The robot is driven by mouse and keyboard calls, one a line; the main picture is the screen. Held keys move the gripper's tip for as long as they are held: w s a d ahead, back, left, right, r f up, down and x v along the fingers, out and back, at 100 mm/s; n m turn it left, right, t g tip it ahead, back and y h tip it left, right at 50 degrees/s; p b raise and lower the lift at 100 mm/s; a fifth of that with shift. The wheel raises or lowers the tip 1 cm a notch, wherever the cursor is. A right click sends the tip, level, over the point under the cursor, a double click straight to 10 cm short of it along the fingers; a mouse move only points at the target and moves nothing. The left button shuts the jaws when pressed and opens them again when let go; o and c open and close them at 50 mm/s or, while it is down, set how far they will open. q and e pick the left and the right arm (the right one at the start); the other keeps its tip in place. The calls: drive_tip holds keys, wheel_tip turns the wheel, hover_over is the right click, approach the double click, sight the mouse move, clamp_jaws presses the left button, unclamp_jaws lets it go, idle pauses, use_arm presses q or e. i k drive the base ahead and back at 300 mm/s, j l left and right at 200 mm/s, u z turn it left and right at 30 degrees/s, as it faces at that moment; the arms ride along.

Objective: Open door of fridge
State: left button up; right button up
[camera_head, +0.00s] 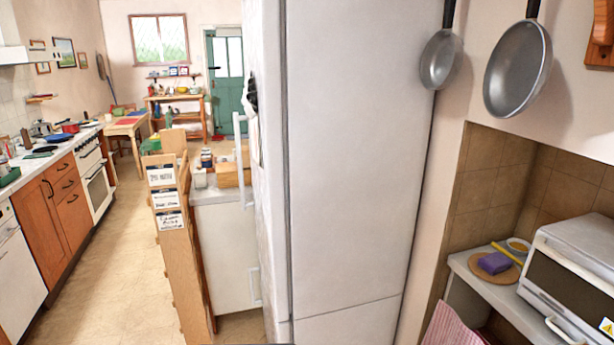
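The fridge (352,150) is a tall pale grey-white unit in the middle of the head view. Its broad side panel faces me. Its door (267,190) is on the left and seen nearly edge-on, and looks shut against the body. A long white upright handle (240,160) sticks out to the left of the door. A second, shorter white handle (254,286) is lower down. The door's front face is mostly hidden by this steep angle. Neither of my grippers is in view.
A wooden rack with labels (172,240) and a counter (222,195) stand left of the fridge, near its door side. Open floor (120,250) runs further left. Pans (517,70) and a toaster oven (570,275) are on the right.

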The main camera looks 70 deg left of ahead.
sight(264, 25)
drive_tip(key=u, duration=2.65)
drive_tip(key=i+j+u, duration=0.1)
drive_tip(key=i+j, duration=0.95)
